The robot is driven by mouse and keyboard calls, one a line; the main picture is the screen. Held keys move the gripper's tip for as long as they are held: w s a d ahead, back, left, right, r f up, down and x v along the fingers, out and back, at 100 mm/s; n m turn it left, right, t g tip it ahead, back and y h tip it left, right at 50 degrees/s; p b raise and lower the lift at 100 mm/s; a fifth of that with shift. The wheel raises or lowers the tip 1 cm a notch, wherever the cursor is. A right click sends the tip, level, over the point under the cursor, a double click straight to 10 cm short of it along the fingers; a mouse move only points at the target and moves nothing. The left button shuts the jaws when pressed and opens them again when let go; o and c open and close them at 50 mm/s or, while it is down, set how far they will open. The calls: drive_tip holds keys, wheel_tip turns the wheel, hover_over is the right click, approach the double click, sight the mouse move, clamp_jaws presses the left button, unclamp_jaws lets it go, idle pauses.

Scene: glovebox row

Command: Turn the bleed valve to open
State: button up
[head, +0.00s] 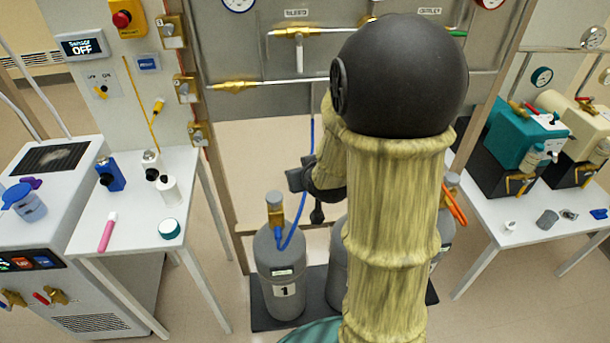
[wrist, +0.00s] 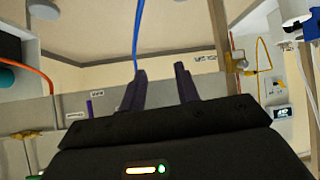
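A brass valve with a pale handle (head: 298,33) sits under a label on the grey back panel (head: 262,55) in the head view. My gripper (head: 298,180) is lower, in front of the frame under the panel, and is partly hidden by my arm. In the wrist view my gripper (wrist: 162,75) has its two dark fingers apart with nothing between them. A blue hose (wrist: 137,35) passes by the left finger; I cannot tell whether it touches.
Grey gas cylinders (head: 282,272) stand below my gripper, with a blue hose (head: 312,140) rising from one. A white table (head: 135,240) with small items is left; another table (head: 490,215) with teal and cream pumps is right. Brass fittings (head: 187,90) line the left post.

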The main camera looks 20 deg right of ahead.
idle(0.4)
drive_tip(key=s+a+r+g+p, duration=0.1)
drive_tip(key=s+a+g+p, duration=0.1)
drive_tip(key=s+a+g, duration=0.2)
drive_tip(key=s+a+r+g+y+p, duration=0.1)
drive_tip(key=s+a+g+p, duration=0.2)
drive_tip(key=s, duration=0.8)
drive_tip(key=shift+a+r+n+g, duration=0.35)
drive_tip(key=shift+a+n+g, duration=0.05)
drive_tip(key=shift+a, duration=0.3)
clamp_jaws()
drive_tip(key=shift+w, duration=0.1)
